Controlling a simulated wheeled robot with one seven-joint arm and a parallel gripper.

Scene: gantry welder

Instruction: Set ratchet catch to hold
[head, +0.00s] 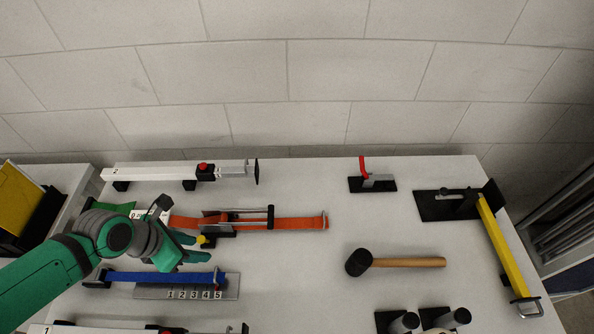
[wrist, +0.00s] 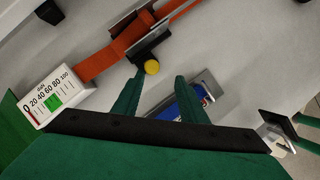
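An orange strap (head: 285,222) runs through a metal ratchet (head: 240,215) with a black handle bar, on the table's left half. A small lever with a yellow knob (head: 203,240) sits on a black block at the ratchet's near side; I take it for the catch. The knob (wrist: 152,67) also shows in the wrist view, just beyond my fingertips. My gripper (head: 201,248) is open, its green fingers apart and empty, close to the knob. In the wrist view my gripper (wrist: 157,88) has nothing between its tips. The catch's exact setting cannot be told.
A white gauge (wrist: 48,97) marked daN stands by the strap's end. A blue bar (head: 160,277) lies near a plate numbered 1 to 5 (head: 200,294). A mallet (head: 405,262), a red-handled clamp (head: 372,183) and a yellow bar (head: 505,250) are further right. The table's middle is clear.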

